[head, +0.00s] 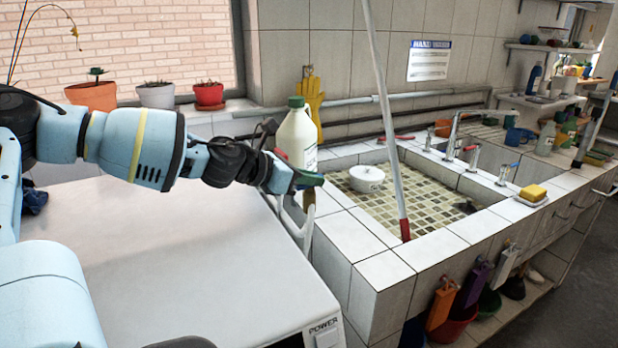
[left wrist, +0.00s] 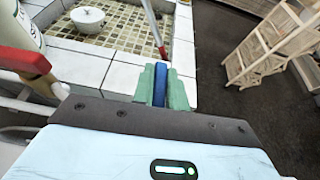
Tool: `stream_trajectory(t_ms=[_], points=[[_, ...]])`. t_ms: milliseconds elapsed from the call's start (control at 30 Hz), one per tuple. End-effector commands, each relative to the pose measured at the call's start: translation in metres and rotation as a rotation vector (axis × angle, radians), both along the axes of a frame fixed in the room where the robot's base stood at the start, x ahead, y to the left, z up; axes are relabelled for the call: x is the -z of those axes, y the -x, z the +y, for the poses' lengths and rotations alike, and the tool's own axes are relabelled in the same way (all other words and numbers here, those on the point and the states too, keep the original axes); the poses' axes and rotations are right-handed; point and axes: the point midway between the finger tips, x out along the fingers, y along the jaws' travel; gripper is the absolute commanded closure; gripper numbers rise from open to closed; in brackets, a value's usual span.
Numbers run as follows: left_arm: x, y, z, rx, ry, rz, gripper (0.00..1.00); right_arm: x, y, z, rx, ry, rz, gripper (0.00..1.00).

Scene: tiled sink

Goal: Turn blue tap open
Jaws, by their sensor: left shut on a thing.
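The blue tap (left wrist: 160,84) shows in the left wrist view as a narrow blue handle between my left gripper's green fingers. My left gripper (left wrist: 161,88) is shut on this handle. In the head view my left gripper (head: 308,180) is at the right edge of the white worktop, in front of the jug. There the gripper hides the blue handle. A second tap with a red handle (left wrist: 22,61) and a brass-coloured body stands to the left in the left wrist view, apart from the fingers. My right gripper is in neither view.
A white jug with a green cap (head: 297,137) stands close behind my gripper. The tiled sink (head: 372,278) lies to the right, with a white bowl (head: 367,179) inside and a pole (head: 385,110) leaning in it. The white worktop (head: 190,260) is clear.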

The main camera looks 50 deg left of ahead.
Motion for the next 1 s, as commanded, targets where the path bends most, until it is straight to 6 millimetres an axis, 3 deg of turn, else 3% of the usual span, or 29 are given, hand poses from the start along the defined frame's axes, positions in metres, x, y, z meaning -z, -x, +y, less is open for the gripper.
stream_trajectory(t_ms=[267,1000], points=[[0.002,0.001,-0.002,-0.152,-0.006,0.006,1.00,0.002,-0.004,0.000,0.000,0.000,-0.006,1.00],[0.003,-0.001,-0.002,-0.846,-0.006,0.002,1.00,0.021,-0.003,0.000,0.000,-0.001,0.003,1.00]])
